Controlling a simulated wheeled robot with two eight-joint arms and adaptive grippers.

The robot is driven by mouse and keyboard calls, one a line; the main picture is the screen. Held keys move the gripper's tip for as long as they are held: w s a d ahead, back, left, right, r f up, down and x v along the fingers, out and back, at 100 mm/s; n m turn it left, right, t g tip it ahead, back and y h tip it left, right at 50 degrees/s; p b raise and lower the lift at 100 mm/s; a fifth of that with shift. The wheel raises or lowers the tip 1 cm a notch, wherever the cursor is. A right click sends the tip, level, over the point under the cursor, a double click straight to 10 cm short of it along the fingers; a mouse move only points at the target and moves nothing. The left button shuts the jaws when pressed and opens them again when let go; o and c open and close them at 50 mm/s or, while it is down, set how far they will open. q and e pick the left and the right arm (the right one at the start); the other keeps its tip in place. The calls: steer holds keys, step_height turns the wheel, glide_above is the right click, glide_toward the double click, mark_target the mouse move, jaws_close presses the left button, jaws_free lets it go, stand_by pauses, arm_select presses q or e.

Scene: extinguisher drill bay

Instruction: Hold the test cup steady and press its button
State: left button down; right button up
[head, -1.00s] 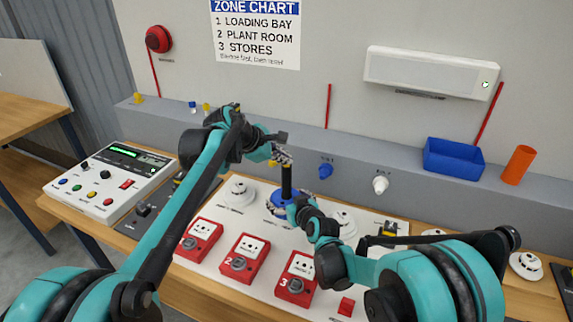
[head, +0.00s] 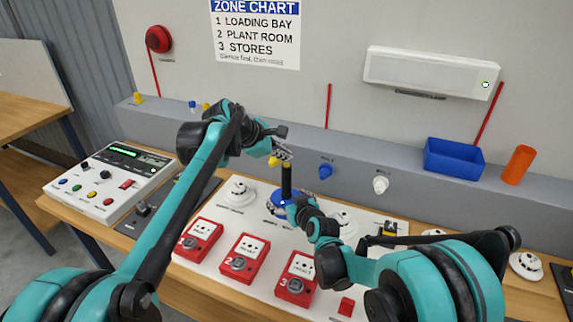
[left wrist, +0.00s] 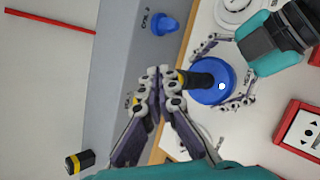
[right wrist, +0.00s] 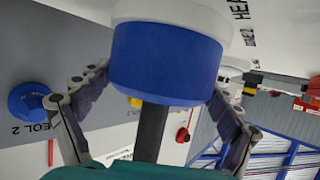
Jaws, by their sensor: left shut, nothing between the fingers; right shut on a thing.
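The test cup (head: 284,196) is blue, with a black stem (head: 286,180) standing up from it and yellow at the stem's top end (left wrist: 182,79). It sits upright on the white board. In the right wrist view the cup (right wrist: 165,65) fits against a white round detector (right wrist: 172,14). My right gripper (head: 287,207) is shut on the cup, a finger on each side. My left gripper (left wrist: 161,74) is shut and empty, fingertips right beside the stem's yellow end. I cannot tell whether they touch it. The button itself is partly hidden by these fingers.
Red call points (head: 244,258) line the front of the white board. A control panel (head: 110,180) stands at left. A blue bin (head: 453,158) and an orange cylinder (head: 518,165) rest on the grey ledge. A blue knob (head: 326,171) is on the ledge's front, close by.

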mark_target(285, 165)
arm_select(q)
steer(key=shift+r, duration=2.5)
arm_select(e)
steer(key=o, duration=1.1)
